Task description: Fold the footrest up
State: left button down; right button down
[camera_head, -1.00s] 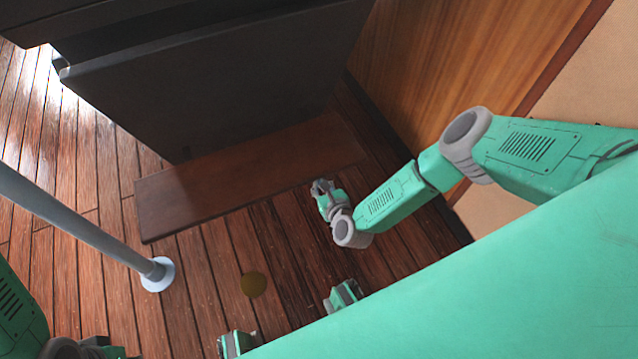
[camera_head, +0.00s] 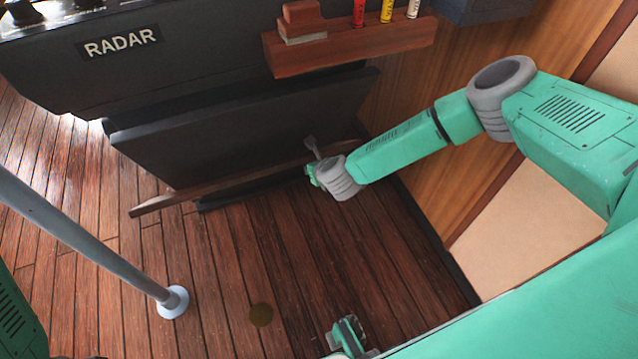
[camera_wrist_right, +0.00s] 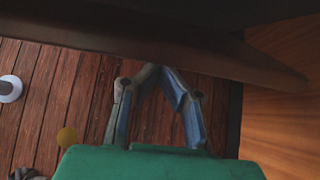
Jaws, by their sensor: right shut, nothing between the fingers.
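The footrest (camera_head: 165,200) is a long brown wooden board low at the front of the dark console. In the head view it shows as a thin strip, tilted up so that I look nearly along it. In the right wrist view the board (camera_wrist_right: 190,58) spans the upper part as a dark brown band. My right gripper (camera_head: 311,148) is at the right part of the board, its fingers shut and empty. In the right wrist view the fingertips (camera_wrist_right: 158,68) meet at the board's lower edge; contact is hard to tell.
The console (camera_head: 230,120) with a RADAR label rises behind the board. A red-brown shelf (camera_head: 350,48) with markers juts out above. A grey pole (camera_head: 110,255) stands at left on a round base. A wood-panelled wall (camera_head: 425,100) closes the right side. The plank floor in front is open.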

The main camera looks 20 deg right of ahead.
jog(key=shift+w+r, duration=1.3)
jog(key=shift+w, duration=0.2)
jog(key=shift+f, duration=0.1)
